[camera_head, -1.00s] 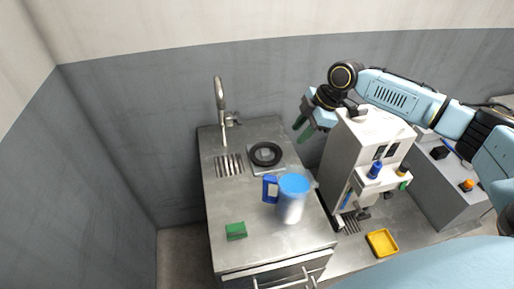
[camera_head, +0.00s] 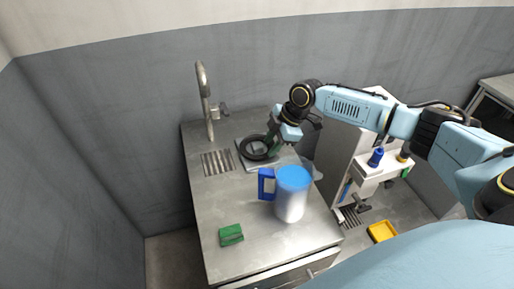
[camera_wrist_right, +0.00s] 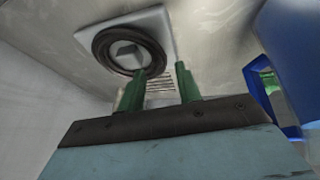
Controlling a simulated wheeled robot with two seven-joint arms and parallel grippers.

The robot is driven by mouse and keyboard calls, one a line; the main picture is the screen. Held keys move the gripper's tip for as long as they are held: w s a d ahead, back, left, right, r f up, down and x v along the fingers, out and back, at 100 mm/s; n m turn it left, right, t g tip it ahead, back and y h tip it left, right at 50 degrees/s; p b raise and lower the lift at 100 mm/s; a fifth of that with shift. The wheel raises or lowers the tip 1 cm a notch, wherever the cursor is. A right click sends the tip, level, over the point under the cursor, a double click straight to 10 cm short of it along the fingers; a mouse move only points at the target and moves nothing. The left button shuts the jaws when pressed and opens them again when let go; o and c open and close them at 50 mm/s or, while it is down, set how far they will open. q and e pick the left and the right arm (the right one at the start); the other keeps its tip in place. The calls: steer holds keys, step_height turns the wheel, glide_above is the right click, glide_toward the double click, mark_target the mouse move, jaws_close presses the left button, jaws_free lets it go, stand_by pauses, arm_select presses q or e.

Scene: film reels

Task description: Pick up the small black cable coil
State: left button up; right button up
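The black cable coil (camera_head: 243,151) lies flat on a light square plate (camera_head: 250,167) on the steel counter. The right wrist view shows it as a dark ring (camera_wrist_right: 101,49) around a small grey block (camera_wrist_right: 127,54). My right gripper (camera_head: 272,146) is at the coil's right side in the head view. In the right wrist view its two green fingers (camera_wrist_right: 158,78) stand apart with nothing held. The left finger there overlaps the coil's rim; I cannot tell if it touches. My left gripper is not in view.
A clear pitcher with a blue lid (camera_head: 293,178) and handle stands in front of the coil. A faucet (camera_head: 205,100) rises behind left. A green sponge (camera_head: 231,235) lies at the front. A white machine (camera_head: 345,150) stands at the right.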

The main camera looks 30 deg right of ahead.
mark_target(262, 155)
steer(key=x, duration=0.5)
steer(key=shift+w+a+f, duration=0.15)
steer(key=shift+a+f, duration=0.05)
steer(key=shift+f, duration=0.05)
steer(key=shift+c, duration=0.3)
jaws_close()
